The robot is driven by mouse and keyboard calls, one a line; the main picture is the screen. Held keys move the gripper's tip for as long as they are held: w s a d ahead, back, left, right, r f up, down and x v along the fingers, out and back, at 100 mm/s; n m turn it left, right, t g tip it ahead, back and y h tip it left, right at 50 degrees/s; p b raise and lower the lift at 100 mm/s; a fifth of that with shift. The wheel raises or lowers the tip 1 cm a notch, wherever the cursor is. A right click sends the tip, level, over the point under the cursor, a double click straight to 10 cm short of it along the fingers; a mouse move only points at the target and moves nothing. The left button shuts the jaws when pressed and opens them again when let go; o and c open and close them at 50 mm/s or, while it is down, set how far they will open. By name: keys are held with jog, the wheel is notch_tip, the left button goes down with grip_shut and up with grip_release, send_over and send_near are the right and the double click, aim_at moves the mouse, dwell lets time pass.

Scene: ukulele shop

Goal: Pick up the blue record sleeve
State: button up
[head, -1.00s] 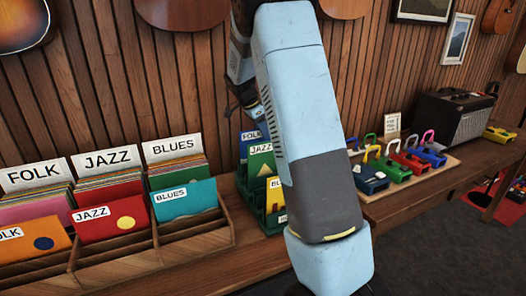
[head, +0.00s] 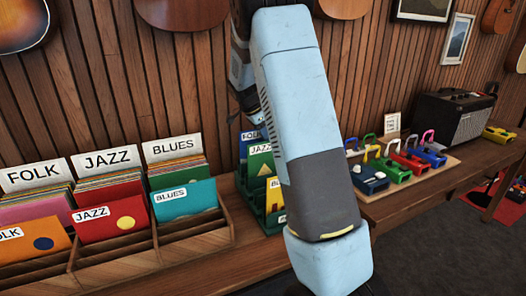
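A blue record sleeve (head: 244,148) with a white FOLK label stands at the back of a green rack (head: 272,222). In front of it stand a green JAZZ sleeve (head: 261,163) and a yellow sleeve (head: 274,192). My arm covers the right side of the rack and part of the blue sleeve. My gripper (head: 252,108) is dark and mostly hidden behind my arm, just above the blue sleeve in the picture. I cannot tell whether its fingers are open or touch the sleeve.
A wooden bin (head: 190,243) on the left holds FOLK, JAZZ and BLUES records, with a teal BLUES sleeve (head: 184,201) in front. Right of my arm, a board holds several coloured clamp-like items (head: 398,172). A black amplifier (head: 452,117) stands beyond. The slatted wall is close behind.

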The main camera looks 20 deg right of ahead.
jog(key=shift+c, duration=0.3)
grip_shut()
dwell(0.3)
